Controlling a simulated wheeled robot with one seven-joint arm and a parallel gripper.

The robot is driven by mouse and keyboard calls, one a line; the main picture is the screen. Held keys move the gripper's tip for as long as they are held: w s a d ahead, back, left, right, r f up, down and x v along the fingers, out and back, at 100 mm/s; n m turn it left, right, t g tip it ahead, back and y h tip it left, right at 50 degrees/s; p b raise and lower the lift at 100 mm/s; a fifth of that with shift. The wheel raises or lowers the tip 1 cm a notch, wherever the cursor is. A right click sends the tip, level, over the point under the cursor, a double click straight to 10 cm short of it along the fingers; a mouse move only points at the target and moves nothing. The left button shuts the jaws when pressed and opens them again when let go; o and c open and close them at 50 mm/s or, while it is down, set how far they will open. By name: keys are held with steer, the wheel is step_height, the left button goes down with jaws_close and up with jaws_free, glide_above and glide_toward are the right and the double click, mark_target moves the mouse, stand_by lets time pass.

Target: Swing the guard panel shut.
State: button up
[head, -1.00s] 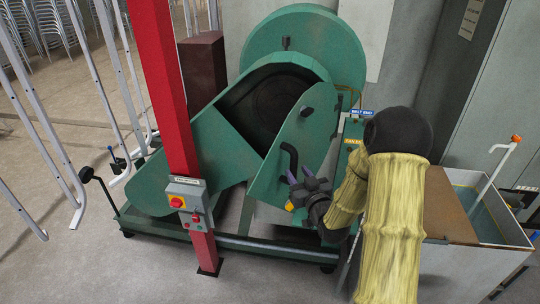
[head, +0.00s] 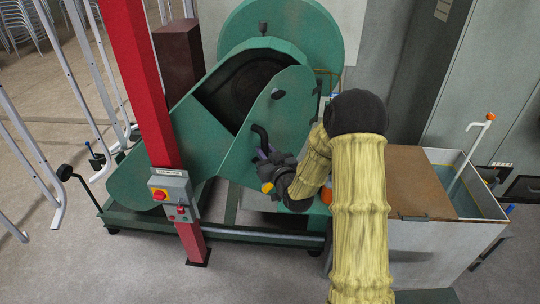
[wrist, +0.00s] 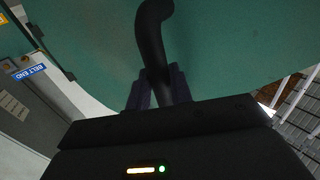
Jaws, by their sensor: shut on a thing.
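The green guard panel (head: 275,115) hangs on the front of the green machine. It stands ajar, with a dark opening (head: 235,98) behind it to the left. A black bent handle (head: 260,138) sticks out from the panel's lower part. My gripper (head: 262,154) is shut on this handle. In the wrist view the two purplish fingers (wrist: 157,88) close around the black handle (wrist: 151,40), with the green panel face (wrist: 230,45) behind. The handle's base is hidden by the fingers and gripper body.
A red post (head: 145,90) with a switch box (head: 170,188) stands in front of the machine at left. A tank with a brown lid (head: 410,180) stands to the right of my arm. Bare floor lies in front.

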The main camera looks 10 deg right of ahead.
steer(key=shift+w+a+b, duration=0.8)
steer(key=shift+w+a, duration=1.25)
steer(key=shift+w, duration=0.3)
steer(key=o, duration=1)
steer(key=shift+r, duration=0.1)
steer(key=shift+s+d+b, duration=0.15)
steer(key=shift+s+b, duration=0.15)
steer(key=shift+s, duration=0.3)
steer(key=b, duration=0.7)
glide_toward(252, 146)
steer(key=v, duration=0.4)
steer(key=shift+s, duration=0.1)
steer(key=shift+s+b, duration=0.15)
steer(key=shift+b, duration=0.75)
